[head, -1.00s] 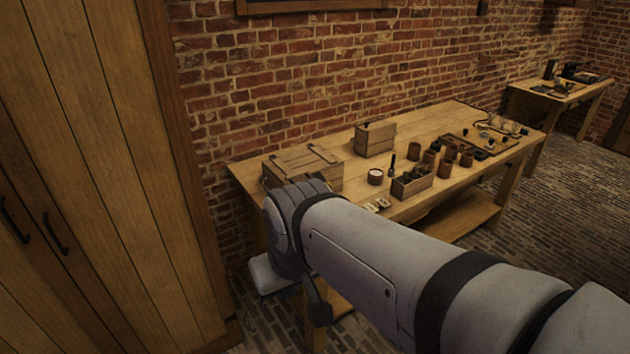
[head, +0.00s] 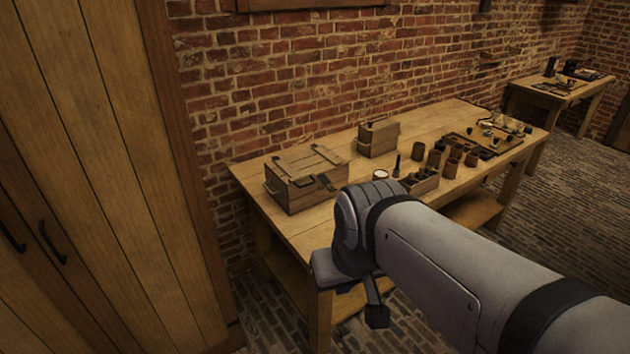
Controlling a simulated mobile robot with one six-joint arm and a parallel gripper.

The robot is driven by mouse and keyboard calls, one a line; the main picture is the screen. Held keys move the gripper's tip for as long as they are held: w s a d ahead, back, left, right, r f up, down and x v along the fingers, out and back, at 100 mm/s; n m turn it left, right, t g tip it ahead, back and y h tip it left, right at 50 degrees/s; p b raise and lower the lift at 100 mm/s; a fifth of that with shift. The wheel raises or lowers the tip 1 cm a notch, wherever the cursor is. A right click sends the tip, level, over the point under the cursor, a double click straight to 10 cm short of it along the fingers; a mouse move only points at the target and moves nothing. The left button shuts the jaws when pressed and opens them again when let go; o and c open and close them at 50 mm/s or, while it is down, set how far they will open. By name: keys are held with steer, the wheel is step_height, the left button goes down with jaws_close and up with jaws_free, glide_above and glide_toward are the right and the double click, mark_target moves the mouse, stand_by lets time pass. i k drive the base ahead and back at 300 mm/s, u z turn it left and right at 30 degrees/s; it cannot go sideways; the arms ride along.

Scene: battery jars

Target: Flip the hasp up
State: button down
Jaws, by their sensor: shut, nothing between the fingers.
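A wooden chest (head: 300,192) with a slatted lid stands at the left end of the workbench; the lid looks shut. A small dark fitting (head: 326,181) near its front right top edge looks like the hasp; it is too small to tell its angle. My gripper (head: 345,275) shows partly below my wrist, in front of the bench's front edge, lower than the chest and to its right. It is shut and empty, apart from the chest; its fingertips are not clear.
The workbench (head: 285,232) has bare wood in front of the chest. A smaller wooden box (head: 378,137) stands behind right. Several brown jars (head: 452,165) and a divided crate (head: 420,181) stand further right, partly behind my arm. A tall wooden cabinet (head: 95,150) is at left.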

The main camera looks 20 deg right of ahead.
mark_target(323, 178)
steer(key=u, duration=0.05)
steer(key=i, duration=0.95)
steer(key=z, duration=0.1)
